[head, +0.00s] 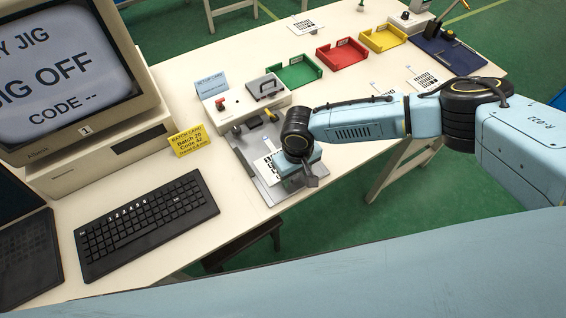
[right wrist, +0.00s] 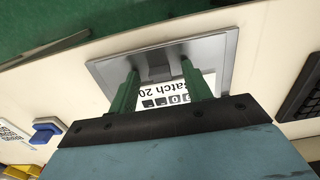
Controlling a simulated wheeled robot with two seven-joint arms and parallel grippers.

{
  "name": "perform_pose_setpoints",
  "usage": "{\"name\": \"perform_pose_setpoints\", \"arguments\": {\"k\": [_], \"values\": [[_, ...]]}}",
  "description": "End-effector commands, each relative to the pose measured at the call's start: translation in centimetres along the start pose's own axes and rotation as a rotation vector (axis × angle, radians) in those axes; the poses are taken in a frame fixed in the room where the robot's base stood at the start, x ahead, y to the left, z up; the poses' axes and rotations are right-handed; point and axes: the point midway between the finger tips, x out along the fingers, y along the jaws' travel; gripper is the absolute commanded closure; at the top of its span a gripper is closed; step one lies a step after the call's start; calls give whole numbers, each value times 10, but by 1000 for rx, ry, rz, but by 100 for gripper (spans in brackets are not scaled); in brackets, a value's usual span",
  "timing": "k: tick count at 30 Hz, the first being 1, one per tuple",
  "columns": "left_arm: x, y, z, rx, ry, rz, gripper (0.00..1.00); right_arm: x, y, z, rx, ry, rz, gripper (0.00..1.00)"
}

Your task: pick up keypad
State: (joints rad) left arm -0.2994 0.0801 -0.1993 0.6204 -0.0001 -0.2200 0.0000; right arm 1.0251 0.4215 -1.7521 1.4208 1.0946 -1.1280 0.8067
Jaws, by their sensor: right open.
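A white keypad film with black keys and the print "Batch 20" lies on the grey metal plate of the jig (head: 288,189). The film (head: 262,168) is partly covered by my right arm in the head view. In the right wrist view the film (right wrist: 165,100) shows between and behind the fingers, its lower part hidden by the gripper. My right gripper (head: 308,176) is over the jig plate, its two green fingers (right wrist: 161,86) apart with nothing held between them. I cannot tell whether the fingers touch the film. My left gripper is not in view.
Other keypad films (head: 423,79) lie on the table right of the jig. Green (head: 296,74), red (head: 340,57) and yellow (head: 383,39) trays stand behind. A keyboard (head: 146,222), monitor (head: 62,70) and yellow batch card (head: 188,141) are to the left. The table's front edge is close to the jig.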

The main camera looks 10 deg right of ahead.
Motion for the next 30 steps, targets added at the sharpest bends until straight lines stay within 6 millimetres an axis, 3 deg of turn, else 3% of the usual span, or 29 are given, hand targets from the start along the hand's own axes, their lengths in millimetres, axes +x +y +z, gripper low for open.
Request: {"name": "perform_pose_setpoints", "arguments": {"k": [6,18,25,30], "values": [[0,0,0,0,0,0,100,0,0,0,0,1,-1,51],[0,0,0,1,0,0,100,0,0,0,1,0,-1,100],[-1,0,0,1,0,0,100,-3,0,0,1,1,-1,100],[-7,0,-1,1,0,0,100,-28,0,-1,1,3,-2,100]]}}
